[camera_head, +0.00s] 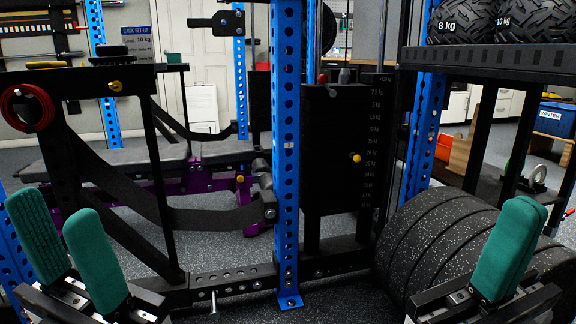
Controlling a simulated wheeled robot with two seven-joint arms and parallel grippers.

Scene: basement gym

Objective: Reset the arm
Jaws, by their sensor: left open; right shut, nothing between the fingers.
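My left gripper (67,246) is at the lower left, with its two green fingers apart and nothing between them. It stands in front of the dark frame of the rack. My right gripper (507,247) is at the lower right, with its green fingers together and nothing held. It is in front of the stacked black plates. Both grippers point upward. The arm links below them are mostly out of view.
A blue perforated upright (287,150) stands in the middle, beside a weight stack (338,140). Large black speckled plates (425,240) stand at the right. A shelf (490,57) holds medicine balls marked 8 kg and 10 kg. A padded bench (130,158) lies behind the rack.

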